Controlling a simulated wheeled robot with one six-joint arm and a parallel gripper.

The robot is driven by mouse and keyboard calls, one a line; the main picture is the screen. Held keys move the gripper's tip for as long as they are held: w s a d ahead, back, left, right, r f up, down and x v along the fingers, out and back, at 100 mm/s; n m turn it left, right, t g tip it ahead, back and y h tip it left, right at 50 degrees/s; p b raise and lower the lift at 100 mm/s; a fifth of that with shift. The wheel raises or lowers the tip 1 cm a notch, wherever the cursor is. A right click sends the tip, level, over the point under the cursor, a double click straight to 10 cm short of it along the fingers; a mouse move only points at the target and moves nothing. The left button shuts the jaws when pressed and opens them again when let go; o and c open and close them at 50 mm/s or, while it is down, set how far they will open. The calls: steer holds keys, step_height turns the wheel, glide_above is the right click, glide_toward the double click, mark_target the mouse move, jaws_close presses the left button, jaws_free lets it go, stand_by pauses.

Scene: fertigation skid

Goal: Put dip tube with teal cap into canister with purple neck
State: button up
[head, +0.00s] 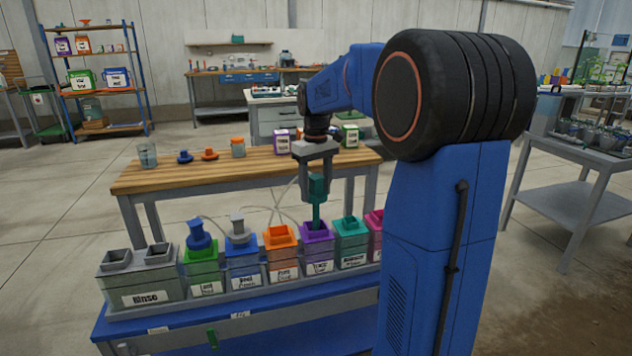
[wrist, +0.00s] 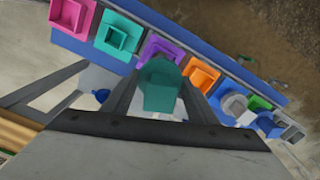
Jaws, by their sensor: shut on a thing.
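My gripper (head: 316,190) is shut on the dip tube with the teal cap (head: 317,186) and holds it upright, tube pointing down. The tube's lower end meets the canister with the purple neck (head: 318,239) in the head view; I cannot tell how far, if at all, it is inside. In the wrist view the teal cap (wrist: 161,88) lies between the fingers and covers part of the purple neck (wrist: 153,46). The tube below the cap is hidden there.
Beside the purple neck stand canisters with an orange neck (head: 281,237) and a teal neck (head: 350,228), both open. A pink-necked one (head: 375,222) is partly hidden by my arm. To the left are blue-capped (head: 199,235) and grey-capped (head: 238,230) tubes and the rinse container (head: 140,283).

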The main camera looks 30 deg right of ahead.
mark_target(316, 213)
steer(key=shift+f, duration=4.45)
steer(key=o, duration=1.6)
step_height(316, 213, up, 17)
steer(key=shift+r, duration=0.2)
